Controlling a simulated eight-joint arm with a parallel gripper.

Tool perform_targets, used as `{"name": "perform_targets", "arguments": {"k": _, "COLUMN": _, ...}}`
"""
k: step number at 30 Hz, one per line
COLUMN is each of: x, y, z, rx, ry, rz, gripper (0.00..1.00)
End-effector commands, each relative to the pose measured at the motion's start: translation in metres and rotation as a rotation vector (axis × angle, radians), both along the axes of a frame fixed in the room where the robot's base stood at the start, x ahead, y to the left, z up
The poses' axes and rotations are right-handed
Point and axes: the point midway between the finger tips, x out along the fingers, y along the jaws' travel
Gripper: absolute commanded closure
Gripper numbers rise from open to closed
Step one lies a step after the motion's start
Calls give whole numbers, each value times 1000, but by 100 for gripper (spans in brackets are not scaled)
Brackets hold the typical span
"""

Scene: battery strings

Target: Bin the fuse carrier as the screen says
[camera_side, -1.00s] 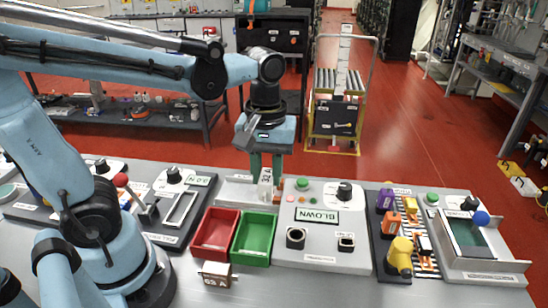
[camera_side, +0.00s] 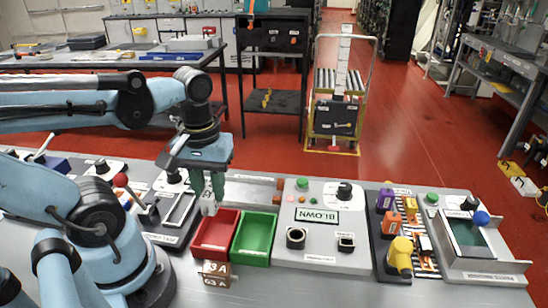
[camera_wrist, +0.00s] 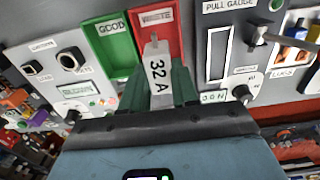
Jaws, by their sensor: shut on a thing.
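The white fuse carrier marked 32 A (camera_wrist: 158,75) is between the green fingers of my gripper (camera_wrist: 158,96), which is shut on it. In the side view my gripper (camera_side: 209,188) holds the carrier (camera_side: 208,205) upright near the back left of the red bin (camera_side: 214,236). The wrist view shows the red bin (camera_wrist: 172,32) behind the carrier, its label partly legible. The green bin (camera_side: 254,241) is beside it and is labelled GOOD in the wrist view (camera_wrist: 116,48). The screen (camera_side: 317,216) reads BLOWN. Both bins look empty where visible.
A small brown block with white labels (camera_side: 216,271) stands in front of the red bin. A grey test panel (camera_side: 325,258) with sockets and knobs lies right of the green bin. A pull gauge panel (camera_wrist: 225,50) lies on the bins' other side.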

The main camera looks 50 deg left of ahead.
Motion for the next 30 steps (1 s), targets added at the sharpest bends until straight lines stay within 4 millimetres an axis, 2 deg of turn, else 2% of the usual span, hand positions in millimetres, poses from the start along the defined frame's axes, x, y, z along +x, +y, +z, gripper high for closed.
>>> {"name": "perform_targets", "arguments": {"k": 8, "x": 1, "y": 0, "z": -10, "rx": 0, "ry": 0, "rz": 0, "gripper": 100}}
{"name": "perform_targets", "arguments": {"k": 30, "x": 1, "y": 0, "z": -74, "rx": 0, "ry": 0, "rz": 0, "gripper": 100}}
